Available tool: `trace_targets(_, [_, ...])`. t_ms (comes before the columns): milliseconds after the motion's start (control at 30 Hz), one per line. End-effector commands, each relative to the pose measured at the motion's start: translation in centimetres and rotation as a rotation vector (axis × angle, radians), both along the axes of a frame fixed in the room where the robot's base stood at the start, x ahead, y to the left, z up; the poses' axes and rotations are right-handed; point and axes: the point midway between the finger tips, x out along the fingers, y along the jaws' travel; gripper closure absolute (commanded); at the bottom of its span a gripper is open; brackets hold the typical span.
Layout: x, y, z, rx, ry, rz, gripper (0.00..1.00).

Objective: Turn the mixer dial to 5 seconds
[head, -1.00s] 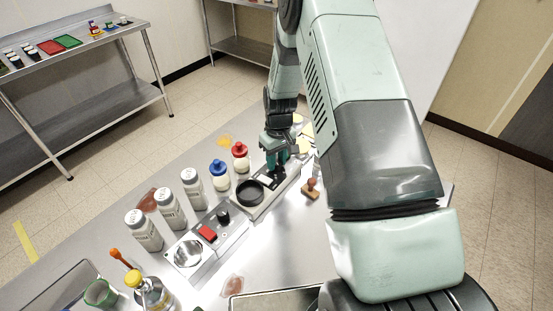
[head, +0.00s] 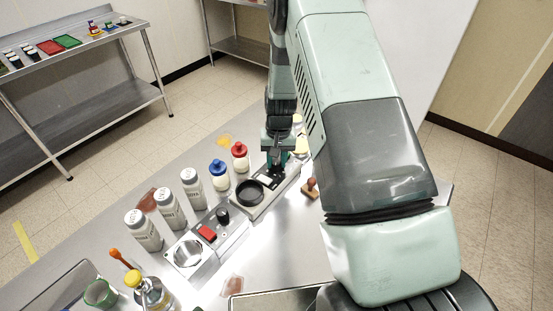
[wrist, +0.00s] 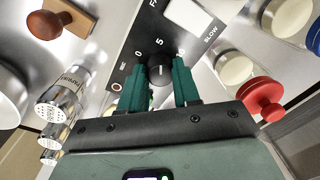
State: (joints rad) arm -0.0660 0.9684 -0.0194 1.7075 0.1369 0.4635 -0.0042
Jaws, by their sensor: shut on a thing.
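The mixer (head: 262,212) is a grey unit with a round black cup on top. Its black dial (wrist: 160,70) shows in the wrist view, on a dark panel marked 0, 5 and 10. My gripper (wrist: 161,78) is shut on the dial, with one green finger on each side. A small pale mark on the dial appears roughly in line with the 5. In the head view my gripper (head: 277,163) is at the far end of the mixer and hides the dial.
A wooden-handled stamp (head: 310,188) lies right of the mixer. A device with a red switch (head: 207,234) sits nearer.

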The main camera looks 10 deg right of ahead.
Motion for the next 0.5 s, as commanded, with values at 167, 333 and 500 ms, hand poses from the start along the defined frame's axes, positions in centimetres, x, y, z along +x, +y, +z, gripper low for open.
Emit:
trace_targets(167, [-0.09,-0.01,0.01,0.000,0.003,-0.004,0.99])
trace_targets(333, [-0.10,0.00,0.01,0.000,0.003,-0.003,0.99])
trace_targets(500, [-0.08,-0.01,0.01,0.000,0.002,-0.002,0.47])
